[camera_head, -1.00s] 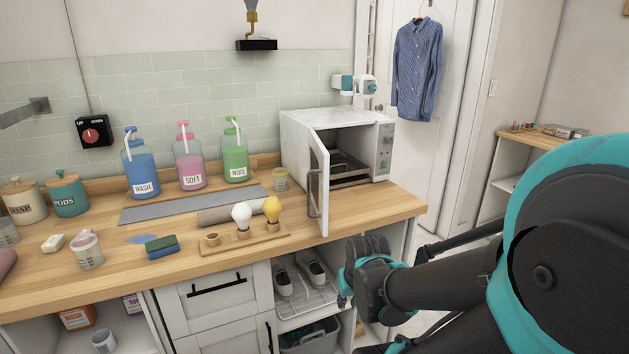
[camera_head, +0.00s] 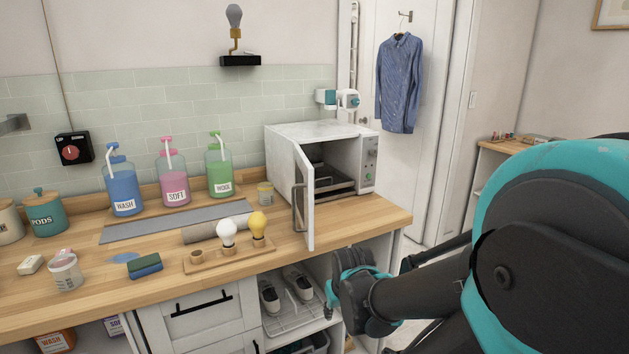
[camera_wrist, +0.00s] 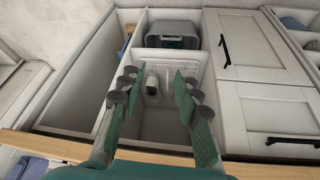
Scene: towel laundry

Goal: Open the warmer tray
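The white warmer (camera_head: 318,131) stands at the right end of the wooden counter. Its door (camera_head: 304,195) is swung open toward the front, with a bar handle (camera_head: 298,207). The dark tray (camera_head: 330,182) lies inside the warmer, partly hidden by the door. My gripper (camera_head: 350,290) is below and in front of the counter's right end, apart from the warmer. In the wrist view my gripper (camera_wrist: 157,85) has its two fingers spread with nothing held, facing the shelves under the counter. The warmer does not show there.
A wooden holder (camera_head: 215,257) with a white and a yellow bulb stands left of the open door. Shoes (camera_head: 298,284) sit on a rack under the counter, and a grey bin (camera_wrist: 172,34) is below them. The counter edge (camera_wrist: 60,150) lies close to my gripper.

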